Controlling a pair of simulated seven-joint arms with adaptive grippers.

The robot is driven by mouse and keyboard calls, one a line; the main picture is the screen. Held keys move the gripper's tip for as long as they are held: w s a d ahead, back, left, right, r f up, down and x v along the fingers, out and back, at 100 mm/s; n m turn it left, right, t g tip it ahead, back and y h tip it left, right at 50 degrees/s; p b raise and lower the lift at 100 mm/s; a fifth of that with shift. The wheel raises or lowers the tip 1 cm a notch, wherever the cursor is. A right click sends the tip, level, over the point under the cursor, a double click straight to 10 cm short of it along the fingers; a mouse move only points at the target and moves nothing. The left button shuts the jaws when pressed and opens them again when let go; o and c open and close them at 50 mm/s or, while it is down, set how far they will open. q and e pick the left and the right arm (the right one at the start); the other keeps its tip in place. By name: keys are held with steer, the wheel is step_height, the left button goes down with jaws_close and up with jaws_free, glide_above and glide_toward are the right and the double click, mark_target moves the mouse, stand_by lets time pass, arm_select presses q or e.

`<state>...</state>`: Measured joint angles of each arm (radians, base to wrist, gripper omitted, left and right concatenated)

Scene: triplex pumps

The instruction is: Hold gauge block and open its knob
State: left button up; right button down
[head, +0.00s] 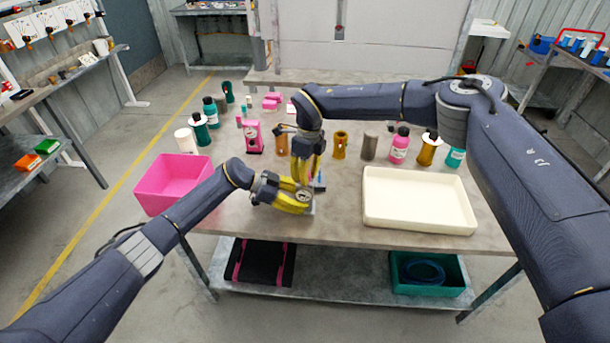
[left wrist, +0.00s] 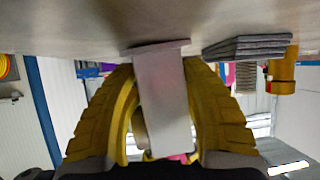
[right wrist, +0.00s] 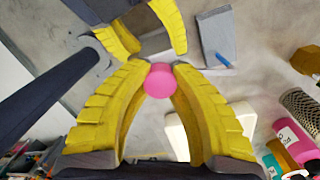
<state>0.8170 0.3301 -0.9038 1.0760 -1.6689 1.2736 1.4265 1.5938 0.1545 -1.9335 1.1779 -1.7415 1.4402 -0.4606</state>
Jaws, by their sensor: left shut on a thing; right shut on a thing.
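The gauge block stands on the table near its front middle. Its grey body fills the space between the yellow fingers in the left wrist view (left wrist: 163,105). My left gripper (head: 303,200) is shut on this body from the side, low over the table. My right gripper (head: 308,172) comes from above, fingers pointing down. In the right wrist view its fingertips are shut on the round pink knob (right wrist: 158,81). The left gripper's yellow fingers also show in that view (right wrist: 147,27). The fingers hide much of the block in the head view.
A grey plate with a blue piece (right wrist: 217,38) lies close by the grippers. A pink bin (head: 172,186) stands at the left and a cream tray (head: 418,226) at the right. Several bottles and cylinders, including a pink bottle (head: 399,147), stand behind the grippers.

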arm_select(q)
steer(key=shift+d, duration=0.1)
arm_select(e)
steer(key=c, duration=1)
jaws_free()
steer(key=shift+r, duration=0.1)
steer(key=r, duration=1.1)
steer(key=shift+w+d+r, duration=0.25)
steer(key=shift+d+r, duration=0.15)
arm_select(q)
steer(key=o, duration=1)
steer(key=shift+c, duration=0.2)
